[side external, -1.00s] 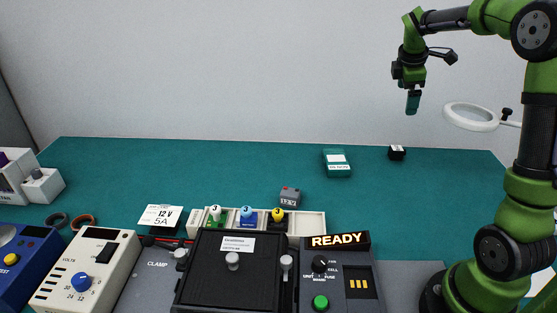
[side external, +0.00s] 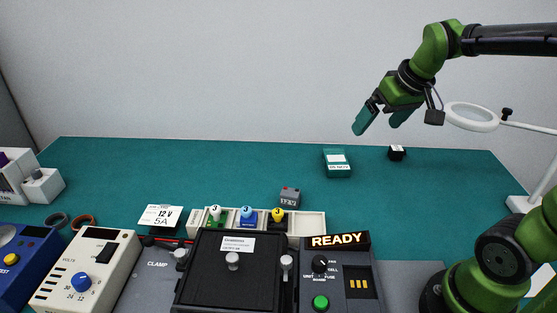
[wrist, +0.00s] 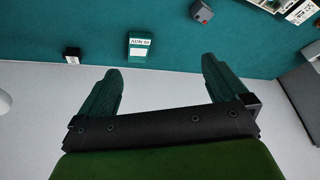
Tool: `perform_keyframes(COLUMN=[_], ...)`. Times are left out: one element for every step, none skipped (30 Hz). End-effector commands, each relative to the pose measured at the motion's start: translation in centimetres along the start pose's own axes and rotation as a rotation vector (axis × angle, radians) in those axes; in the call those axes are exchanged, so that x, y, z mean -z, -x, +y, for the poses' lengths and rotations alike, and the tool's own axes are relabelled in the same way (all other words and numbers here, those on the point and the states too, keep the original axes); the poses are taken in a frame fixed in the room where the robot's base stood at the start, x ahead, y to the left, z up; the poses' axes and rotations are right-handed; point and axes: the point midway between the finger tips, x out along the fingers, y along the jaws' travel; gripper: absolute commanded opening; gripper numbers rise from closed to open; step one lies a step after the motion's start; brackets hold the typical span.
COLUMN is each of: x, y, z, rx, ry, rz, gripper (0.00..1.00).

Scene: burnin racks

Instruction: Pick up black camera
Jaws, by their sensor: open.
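A small black box with a white label on top (side external: 397,153) sits at the back right of the teal mat; it looks like the black camera, though it is too small to be sure. It also shows in the wrist view (wrist: 72,55), at the upper left, outside the left finger. My gripper (side external: 382,119) is open and empty, raised in the air above the back of the mat, tilted down to the left. In the wrist view the teal fingers (wrist: 160,68) are wide apart with nothing between them.
A teal labelled box (side external: 337,164) stands left of the black box, and a grey block (side external: 290,196) is nearer. A magnifier ring lamp (side external: 472,117) hangs at the right. A clamp fixture (side external: 205,262) and a READY panel (side external: 362,268) fill the front. The mat's back left is clear.

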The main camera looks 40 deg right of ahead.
Motion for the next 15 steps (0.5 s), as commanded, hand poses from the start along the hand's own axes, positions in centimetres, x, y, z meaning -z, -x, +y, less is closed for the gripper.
perform_keyframes(x=[-2.2,-3.3,-4.8,-5.7,-6.6,-7.6,-8.2,-8.8,-9.3,-9.5,-9.6,-9.7,-9.6,-9.6,-9.7], y=[0.5,0.6,0.8,1.0,1.1,1.3,1.4,1.6,1.8,2.0,2.2,2.5,2.7,2.7,2.7], z=[-2.1,-3.1,-4.2,-5.0,-5.6,-6.3,-6.7,-7.1,-7.4,-7.6,-7.8,-8.0,-8.1,-8.2,-8.2], rx=[0.054,0.084,0.121,0.147,0.170,0.195,0.212,0.225,0.239,0.247,0.253,0.260,0.264,0.266,0.267], ry=[-0.064,-0.104,-0.146,-0.167,-0.182,-0.187,-0.185,-0.175,-0.161,-0.151,-0.143,-0.134,-0.128,-0.125,-0.122], rz=[0.027,0.038,0.048,0.055,0.060,0.068,0.072,0.076,0.082,0.089,0.094,0.103,0.108,0.109,0.108], gripper=[1.00,1.00,1.00,1.00,1.00,1.00,1.00,1.00,1.00,1.00,0.95,0.95,0.95,0.95,0.95])
